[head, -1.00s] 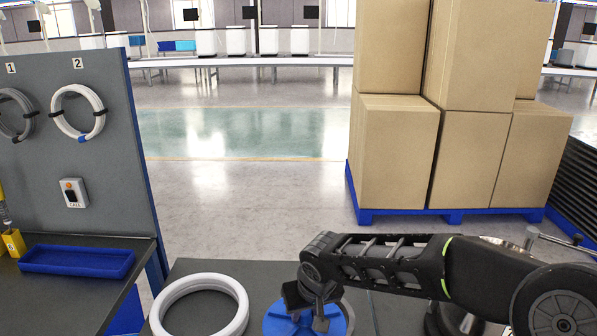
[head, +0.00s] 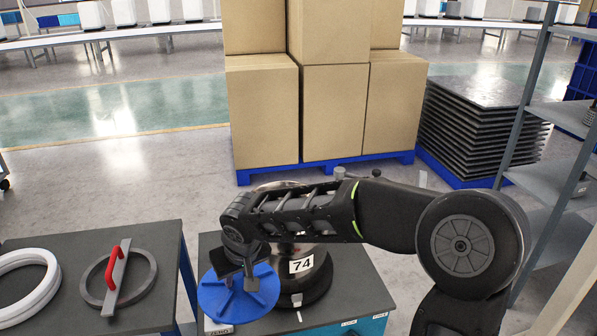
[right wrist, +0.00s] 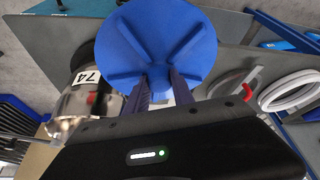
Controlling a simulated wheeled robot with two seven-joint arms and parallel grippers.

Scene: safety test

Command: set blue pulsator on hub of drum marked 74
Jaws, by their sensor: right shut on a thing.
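The blue pulsator (head: 238,299) is a round ribbed disc. My right gripper (head: 240,272) is shut on its middle and holds it at the left front of the drum marked 74 (head: 318,262). In the right wrist view the pulsator (right wrist: 157,40) fills the top middle, between and beyond the fingers (right wrist: 160,88). The drum is a shiny metal cylinder with a dark base and a white 74 label; it also shows at the left of the right wrist view (right wrist: 75,103). My arm covers much of the drum's top, so its hub is hidden. My left gripper is not in view.
The drum stands on a grey-topped stand (head: 355,296). On the table (head: 150,240) to the left lie a white ring (head: 52,285) and a grey ring with a red-handled bar (head: 116,280). Boxes (head: 330,110) on a blue pallet stand behind; shelving (head: 560,115) is at right.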

